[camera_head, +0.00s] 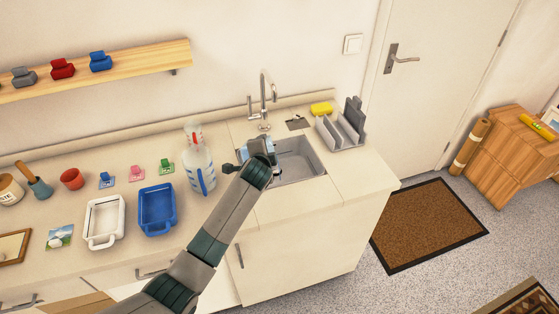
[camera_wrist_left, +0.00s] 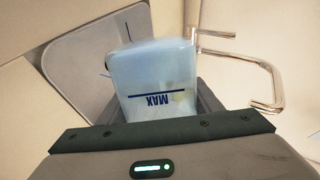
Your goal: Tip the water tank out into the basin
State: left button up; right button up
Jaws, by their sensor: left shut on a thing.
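The water tank (camera_wrist_left: 155,78) is a pale blue, see-through box with a dark line and a MAX mark, seen close up in the left wrist view. My left gripper (camera_head: 258,150) is shut on it. In the head view only small light-blue parts of the tank (camera_head: 270,145) show around the gripper, at the left part of the basin. The basin (camera_head: 300,164) is a grey sink set in the counter; my gripper and arm hide its left side. Whether water is left in the tank I cannot tell. My right gripper is not in view.
A chrome tap (camera_head: 264,98) stands behind the basin and shows close to the tank in the wrist view (camera_wrist_left: 262,75). A grey rack (camera_head: 343,130) and yellow sponge (camera_head: 321,108) are right of it. A clear bottle (camera_head: 197,165) and blue tray (camera_head: 157,210) stand left.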

pick_arm(q)
jog(key=shift+w+d+r+m+y+p, duration=0.1)
jog(key=shift+d+r+m+y+p, duration=0.1)
jog(key=shift+d+m+y+p, duration=0.3)
jog(key=shift+d+r+m+y+p, duration=0.2)
jog(key=shift+d+m+y+p, duration=0.15)
jog(key=shift+p, duration=0.2)
dwell(1.1)
jog(key=a+n+h+b, duration=0.1)
jog(key=a+f+n+h+b, duration=0.1)
jog(key=shift+a+b, duration=0.15)
jog(key=shift+b, duration=0.25)
jog(key=shift+r, duration=0.1)
